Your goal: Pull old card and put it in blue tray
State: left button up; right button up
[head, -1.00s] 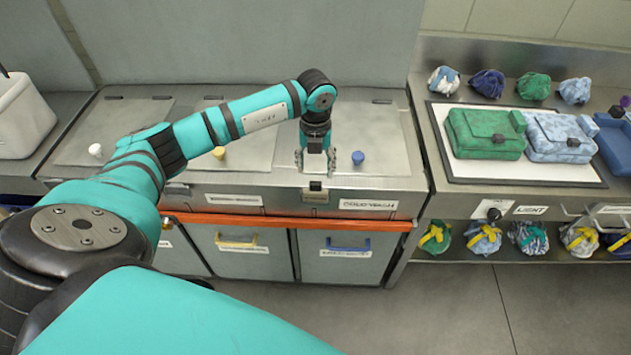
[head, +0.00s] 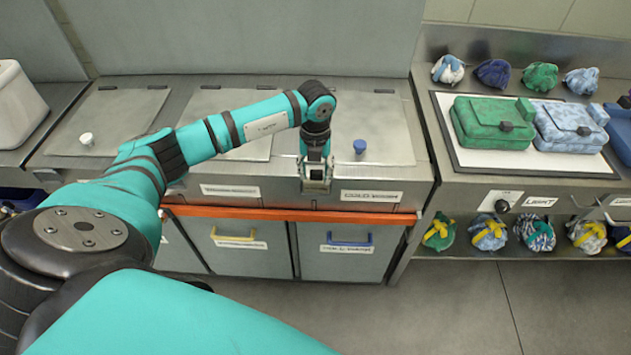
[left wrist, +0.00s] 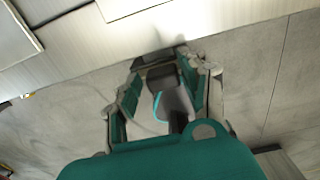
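My left gripper (head: 316,184) hangs at the front edge of the steel counter, in front of the small dark holder between two labels. Its fingers are spread in the left wrist view (left wrist: 172,72). A dark bar (left wrist: 160,58) at the counter edge shows between the fingertips; I cannot make out a card there, and contact is unclear. A blue thing (head: 22,195), maybe the tray, shows partly at the left edge, behind my arm. My right gripper is out of view.
Counter lids carry a white knob (head: 87,139) and a blue knob (head: 360,147). An orange rail (head: 240,212) runs below the counter front, above drawers with yellow and blue handles (head: 347,242). Green (head: 495,122) and pale blue bags (head: 568,125) lie on a white board at right. The floor is clear.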

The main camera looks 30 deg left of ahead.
pick_arm(q)
jog(key=shift+d, duration=0.1)
grip_shut()
jog(key=shift+r+p, duration=2.5)
jog(key=shift+r, duration=1.1)
jog(key=shift+r, duration=0.1)
jog(key=shift+r+p, duration=1.3)
jog(key=shift+r, duration=0.6)
